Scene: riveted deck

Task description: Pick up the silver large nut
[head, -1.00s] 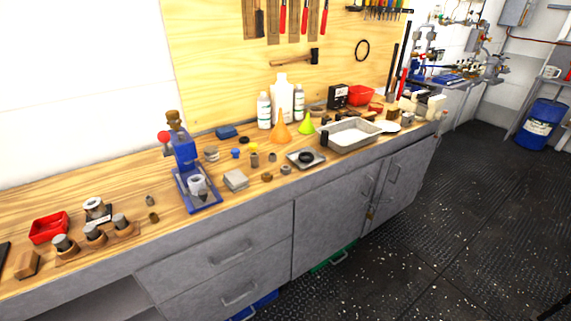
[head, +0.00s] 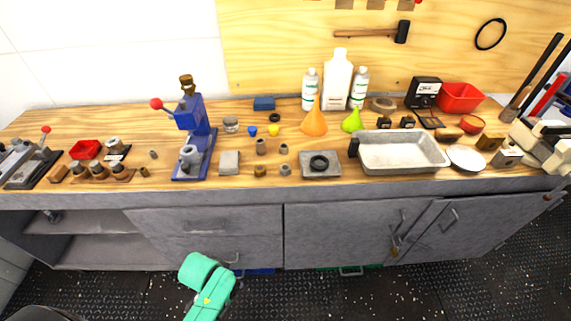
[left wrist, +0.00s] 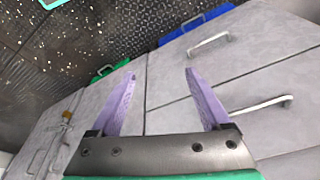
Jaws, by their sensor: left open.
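Several small nut-like or cylindrical pieces stand on the wooden bench top in the head view. A grey, silver-looking one (head: 285,170) is near the front edge, left of the grey square tray (head: 334,171); at this size I cannot be sure it is the large nut. A brassy one (head: 260,171) sits to its left. My left gripper (left wrist: 158,73) is open and empty in the left wrist view, in front of the cabinet fronts, with no nut between its purple fingers. My right gripper is not in view.
The workbench (head: 240,193) has grey drawers and doors below. A blue press (head: 194,140) stands left of the nuts, and a grey block (head: 229,162) is nearer them. An orange funnel (head: 314,122) and large metal pan (head: 402,167) are to the right. Dark floor lies in front.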

